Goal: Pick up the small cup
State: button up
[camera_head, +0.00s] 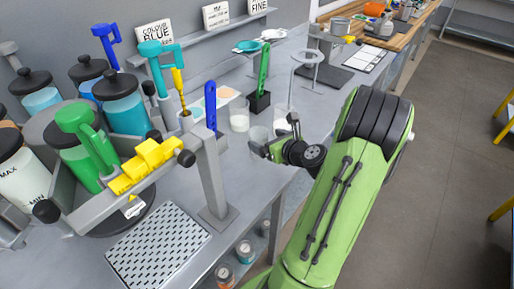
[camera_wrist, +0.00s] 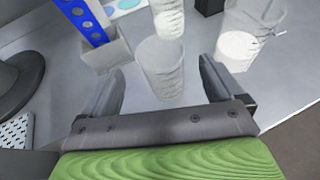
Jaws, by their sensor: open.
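A clear, ribbed, empty-looking cup (camera_wrist: 160,66) stands upright on the grey bench, between the open fingers of my gripper (camera_wrist: 163,74). Gaps show on both sides of it, so the fingers look apart from it. In the head view my gripper (camera_head: 278,138) is low over the bench near its right edge, and the cup (camera_head: 257,136) shows just left of it. Two similar cups with white contents stand close by: one behind (camera_wrist: 168,18) and one to the right (camera_wrist: 238,48), beside the right finger. Which cup is the smallest is hard to tell.
A grey holder (camera_wrist: 105,56) with a blue perforated strip stands left of the fingers. A grey post (camera_head: 212,175) with a yellow clamp and lidded jars (camera_head: 122,102) fills the left bench. A perforated plate (camera_head: 158,246) lies in front. The bench edge is close on the right.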

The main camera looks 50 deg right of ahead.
aim_at(254, 133)
jog(key=x, duration=0.6)
jog(key=shift+d+b, duration=0.15)
jog(key=shift+b, duration=0.2)
jog(key=shift+c, duration=0.7)
jog(key=c, duration=0.9)
jog(key=shift+o, duration=0.2)
notch_tip(254, 133, up, 10)
jog(key=p, duration=0.3)
jog(key=shift+p, duration=0.3)
